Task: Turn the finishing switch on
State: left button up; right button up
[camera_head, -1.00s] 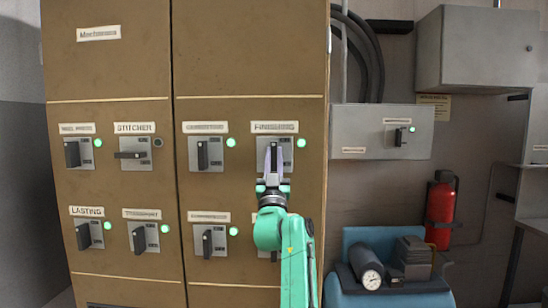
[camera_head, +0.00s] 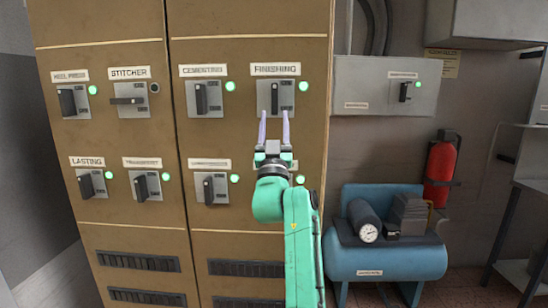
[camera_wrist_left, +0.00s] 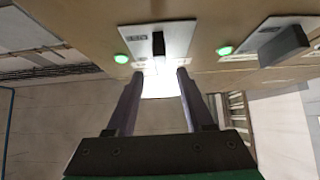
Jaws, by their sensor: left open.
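The finishing switch (camera_head: 275,97) is on the brown cabinet under the FINISHING label (camera_head: 276,69). Its black handle stands upright, and the lamp (camera_head: 303,86) at its right glows green. My left gripper (camera_head: 274,115) is open and empty, its two fingers spread just below the handle in the head view. In the left wrist view the dark handle (camera_wrist_left: 158,43) shows beyond and between the open fingertips (camera_wrist_left: 159,74), apart from them. My right gripper is not in view.
Other switches surround it: cementing (camera_head: 202,98) at left with a green lamp, and stitcher (camera_head: 129,100) with a level handle and dark lamp. A grey switch box (camera_head: 385,86), a blue compressor (camera_head: 388,262) and a red extinguisher (camera_head: 440,170) are at right.

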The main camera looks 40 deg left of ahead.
pick_arm(q)
jog(key=b+v, duration=0.3)
jog(key=v, duration=0.4)
jog(key=shift+f+b, duration=0.2)
jog(key=shift+b, duration=0.1)
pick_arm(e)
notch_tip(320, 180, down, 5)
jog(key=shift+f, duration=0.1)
pick_arm(q)
jog(key=shift+s, duration=0.1)
